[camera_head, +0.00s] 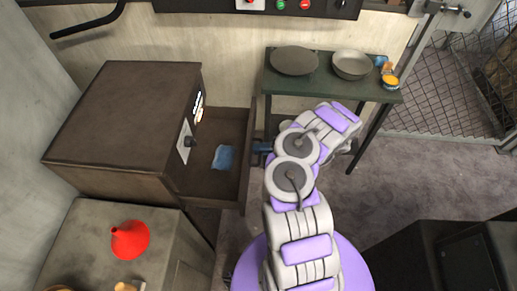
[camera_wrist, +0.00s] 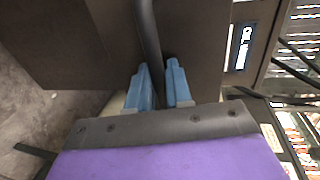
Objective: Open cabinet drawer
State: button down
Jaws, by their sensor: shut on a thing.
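The brown cabinet (camera_head: 125,115) stands at the left in the head view. Its drawer (camera_head: 207,180) is pulled out to the right, with a blue item (camera_head: 223,157) lying inside. My gripper (camera_head: 262,148) is at the outer face of the drawer front, partly hidden by my arm. In the wrist view, the blue fingers of my gripper (camera_wrist: 158,88) are closed on either side of the dark bar handle (camera_wrist: 147,32). The drawer front (camera_wrist: 195,50) lies behind the handle.
A green table (camera_head: 330,88) behind my arm holds a dark round plate (camera_head: 295,60), a grey pan (camera_head: 351,64) and small items. A grey cabinet (camera_head: 95,235) with a red funnel (camera_head: 131,239) is at the lower left.

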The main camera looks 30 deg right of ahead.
jog(key=shift+s+f, duration=0.15)
jog(key=shift+f, duration=0.1)
jog(key=c, duration=1.3)
grip_release()
jog(key=shift+c, duration=0.2)
jog(key=shift+o, duration=0.6)
jog(key=shift+r, duration=0.1)
jog(key=p+v, duration=0.2)
jog(key=v, duration=1.5)
jog(key=shift+d, duration=0.25)
